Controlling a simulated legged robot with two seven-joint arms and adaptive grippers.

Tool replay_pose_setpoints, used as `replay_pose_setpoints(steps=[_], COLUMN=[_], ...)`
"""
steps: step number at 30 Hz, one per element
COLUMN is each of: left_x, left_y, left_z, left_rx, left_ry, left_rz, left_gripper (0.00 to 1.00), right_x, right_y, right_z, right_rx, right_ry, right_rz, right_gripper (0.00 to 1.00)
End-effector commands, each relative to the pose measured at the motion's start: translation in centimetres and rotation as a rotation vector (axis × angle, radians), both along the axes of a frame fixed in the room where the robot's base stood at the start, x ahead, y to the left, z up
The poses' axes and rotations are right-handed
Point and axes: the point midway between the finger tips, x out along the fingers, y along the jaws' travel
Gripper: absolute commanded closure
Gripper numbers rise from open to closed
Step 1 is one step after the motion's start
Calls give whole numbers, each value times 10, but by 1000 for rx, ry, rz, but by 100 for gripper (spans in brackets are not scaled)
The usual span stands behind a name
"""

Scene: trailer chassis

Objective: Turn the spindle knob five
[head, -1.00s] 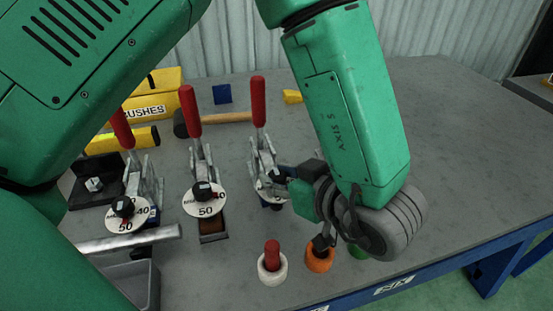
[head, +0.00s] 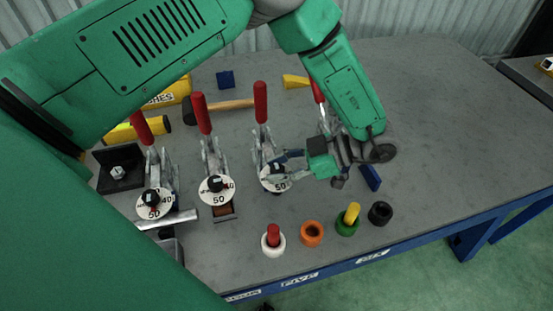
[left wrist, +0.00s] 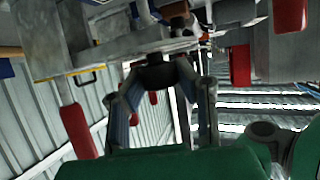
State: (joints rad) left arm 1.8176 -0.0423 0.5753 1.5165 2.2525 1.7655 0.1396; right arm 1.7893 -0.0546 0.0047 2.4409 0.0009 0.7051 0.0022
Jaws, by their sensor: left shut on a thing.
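A row of toggle clamps with red handles stands on the grey bench, and several carry a black spindle knob over a white dial. My left gripper (head: 280,168) reaches in from the right to the third clamp from the left and is shut on its spindle knob. The dial (head: 279,187) below it reads 50. In the left wrist view my fingers (left wrist: 158,76) close around the dark knob (left wrist: 155,77). The knobs of the first clamp (head: 151,197) and second clamp (head: 215,184) stand free. A fourth clamp (head: 318,91) is mostly hidden behind my arm. My right gripper is not in view.
Along the front edge stand white (head: 273,245), orange (head: 312,233), green (head: 347,222) and black (head: 380,213) rings, with a red and a yellow peg in two of them. A hammer (head: 228,105) lies behind the clamps. The right of the bench is clear.

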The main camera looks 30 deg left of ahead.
Motion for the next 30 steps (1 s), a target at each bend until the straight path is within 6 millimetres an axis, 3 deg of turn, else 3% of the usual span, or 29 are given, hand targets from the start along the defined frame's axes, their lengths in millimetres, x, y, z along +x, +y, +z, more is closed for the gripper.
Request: replay_pose_setpoints(steps=[9,26,27,29,30], left_x=[3,5,5,5,4], left_y=[-1,-1,-2,-1,-1], left_z=[1,1,1,1,1], left_rx=[-11,-11,-11,-11,-10], left_ry=[-14,-19,-19,-19,-18], left_rz=[136,165,165,165,164], left_gripper=[100,100,73,52,52], right_x=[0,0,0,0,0], right_y=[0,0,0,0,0], right_z=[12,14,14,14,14], right_rx=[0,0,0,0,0], right_ry=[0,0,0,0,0], right_rz=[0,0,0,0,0], right_gripper=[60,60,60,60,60])
